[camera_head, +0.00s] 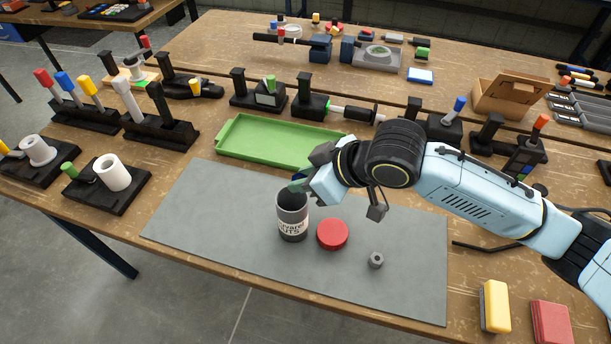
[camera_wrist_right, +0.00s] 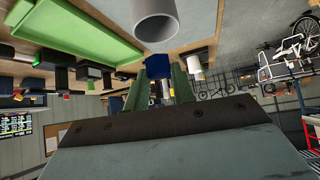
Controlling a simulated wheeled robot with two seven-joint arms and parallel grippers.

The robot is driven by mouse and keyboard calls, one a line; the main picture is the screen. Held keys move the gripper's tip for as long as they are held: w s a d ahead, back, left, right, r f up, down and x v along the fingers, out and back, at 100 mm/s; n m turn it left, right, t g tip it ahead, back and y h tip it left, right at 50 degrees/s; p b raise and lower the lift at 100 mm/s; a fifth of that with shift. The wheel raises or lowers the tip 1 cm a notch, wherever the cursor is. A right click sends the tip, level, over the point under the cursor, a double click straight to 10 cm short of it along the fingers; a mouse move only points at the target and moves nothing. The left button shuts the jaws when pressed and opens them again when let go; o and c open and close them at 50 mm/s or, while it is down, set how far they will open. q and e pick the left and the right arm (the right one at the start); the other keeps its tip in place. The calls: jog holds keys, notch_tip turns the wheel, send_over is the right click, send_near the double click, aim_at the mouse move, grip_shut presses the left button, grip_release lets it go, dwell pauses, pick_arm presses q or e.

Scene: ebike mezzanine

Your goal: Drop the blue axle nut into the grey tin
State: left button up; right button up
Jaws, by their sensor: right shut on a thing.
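The grey tin (camera_head: 292,222) stands upright and open on the grey mat, with a lettered label on its side. My right gripper (camera_head: 298,184) reaches in from the right, with its green fingertips just above the tin's mouth. In the right wrist view, the blue axle nut (camera_wrist_right: 156,66) is held between the fingertips (camera_wrist_right: 158,80). The open grey cylinder at the top of that view (camera_wrist_right: 150,10) appears to be the tin, close to the nut. In the head view the nut is mostly hidden by the gripper. My left gripper is out of view.
A red lid (camera_head: 332,234) lies right of the tin, and a small grey nut (camera_head: 376,260) lies farther right on the mat (camera_head: 210,220). A green tray (camera_head: 270,145) sits behind. Black holders with tools stand at left. The mat's left part is clear.

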jog(key=o, duration=1.1)
jog(key=v, duration=1.3)
jog(key=shift+s+r, duration=0.1)
jog(key=shift+r, duration=0.15)
